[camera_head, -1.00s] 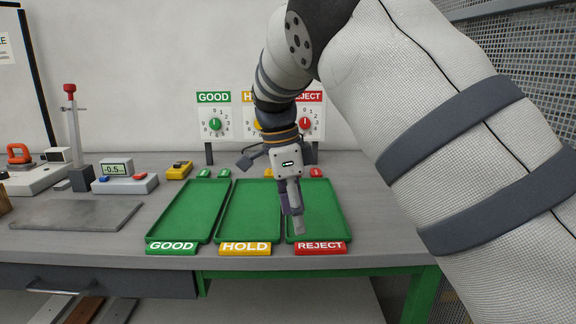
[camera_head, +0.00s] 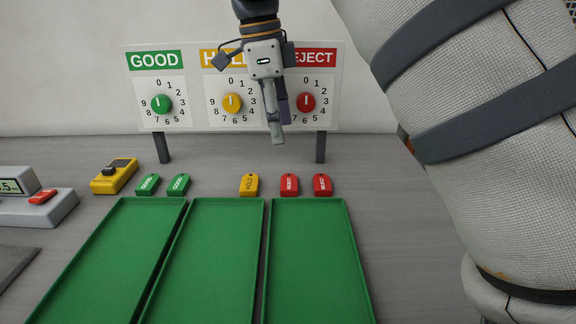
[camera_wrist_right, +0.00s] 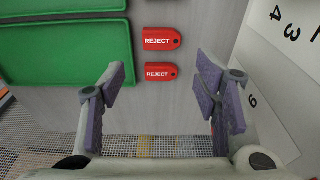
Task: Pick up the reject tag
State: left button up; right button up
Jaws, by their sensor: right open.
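Two red reject tags, a left one (camera_head: 289,185) and a right one (camera_head: 322,185), lie flat on the grey bench behind the right-hand green tray. In the right wrist view the two tags, one (camera_wrist_right: 162,40) and the other (camera_wrist_right: 157,73), lie ahead of the open fingers. My right gripper (camera_head: 276,140) points down above the back of the bench, in front of the dial board. Its purple-padded fingers (camera_wrist_right: 165,82) are spread wide with nothing between them. My left gripper is not in view.
A yellow hold tag (camera_head: 249,184) and two green good tags (camera_head: 179,185) lie in the same row. Three green trays (camera_head: 226,201) look empty. The dial board (camera_head: 187,88) stands on posts close behind the tags. A yellow device (camera_head: 114,178) sits at left.

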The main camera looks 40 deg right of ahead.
aim_at(289, 181)
jog(key=f, duration=0.4)
jog(key=d+f, duration=0.1)
jog(key=f, duration=0.2)
jog(key=s+f+b, duration=0.1)
jog(key=f, duration=0.3)
jog(key=shift+d+f, duration=0.2)
jog(key=shift+f, duration=0.1)
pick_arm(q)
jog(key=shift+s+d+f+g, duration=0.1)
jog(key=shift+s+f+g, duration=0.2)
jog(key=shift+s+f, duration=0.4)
pick_arm(e)
jog(key=shift+r, duration=0.1)
jog(key=c, duration=0.5)
